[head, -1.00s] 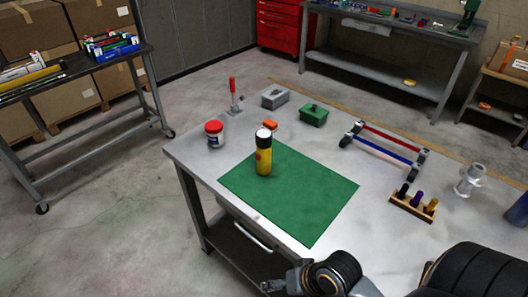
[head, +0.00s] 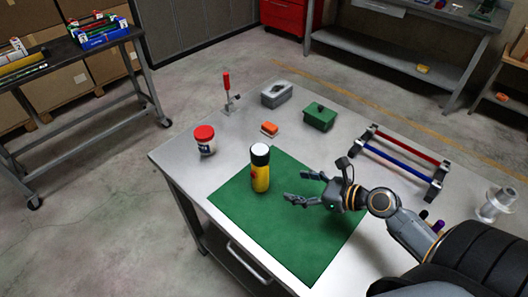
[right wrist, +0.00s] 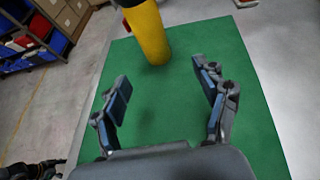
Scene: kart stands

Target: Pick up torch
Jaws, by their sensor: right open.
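The torch (head: 260,170) is a yellow cylinder with a black collar and a white top. It stands upright on the green mat (head: 255,222) near its far left part. My right gripper (head: 293,187) is open and empty over the mat, just right of the torch, with its fingers pointing at it. In the right wrist view the yellow torch body (right wrist: 150,35) stands ahead of the open fingers (right wrist: 165,90), apart from them, its top cut off by the frame.
A red-and-blue-barred rack (head: 395,165) stands at the right. The mat's front is clear.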

